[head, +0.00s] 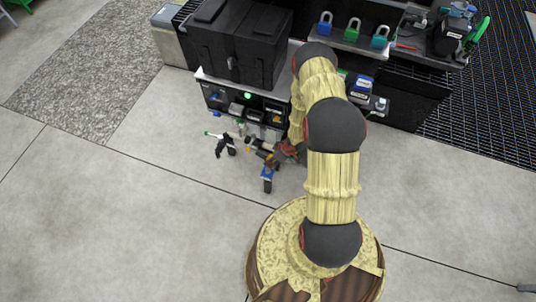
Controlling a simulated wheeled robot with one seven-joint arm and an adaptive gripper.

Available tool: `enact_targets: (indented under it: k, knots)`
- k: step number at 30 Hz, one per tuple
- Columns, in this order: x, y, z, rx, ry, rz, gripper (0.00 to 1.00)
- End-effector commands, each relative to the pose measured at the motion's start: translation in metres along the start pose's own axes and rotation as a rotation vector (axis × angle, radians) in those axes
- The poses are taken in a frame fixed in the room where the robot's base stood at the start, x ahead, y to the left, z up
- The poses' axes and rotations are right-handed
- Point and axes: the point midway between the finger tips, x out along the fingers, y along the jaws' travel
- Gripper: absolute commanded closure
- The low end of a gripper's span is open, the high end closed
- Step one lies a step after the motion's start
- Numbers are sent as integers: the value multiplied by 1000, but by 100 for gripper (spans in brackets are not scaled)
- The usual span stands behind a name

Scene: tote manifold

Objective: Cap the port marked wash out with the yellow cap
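My arm reaches from the front middle toward the black equipment, and its end bends down to the left. My gripper (266,154) is small and partly hidden by its own wrist, in front of the dark panel (215,96) with several fittings. I cannot tell whether its fingers are open or shut, or whether they hold anything. A small yellow spot (247,149) shows beside the gripper; I cannot tell whether it is the yellow cap. The markings on the panel are too small to read, so I cannot tell which port is wash out. My arm hides the panel's right end.
Black cases (238,42) stand on top behind the panel. Blue and green padlocks (353,30) stand on a shelf at the back right. A dark grating (490,100) lies at the right. The grey floor is clear at the left and front.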

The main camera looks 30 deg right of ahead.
Motion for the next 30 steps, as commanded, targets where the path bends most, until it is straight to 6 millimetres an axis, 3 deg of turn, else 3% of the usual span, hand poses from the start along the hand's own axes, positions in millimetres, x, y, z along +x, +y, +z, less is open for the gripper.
enact_targets:
  k: [9, 30]
  knots:
    - [12, -2, -21, -143, -4, -55, 88]
    - [44, -2, -7, -141, -4, -54, 88]
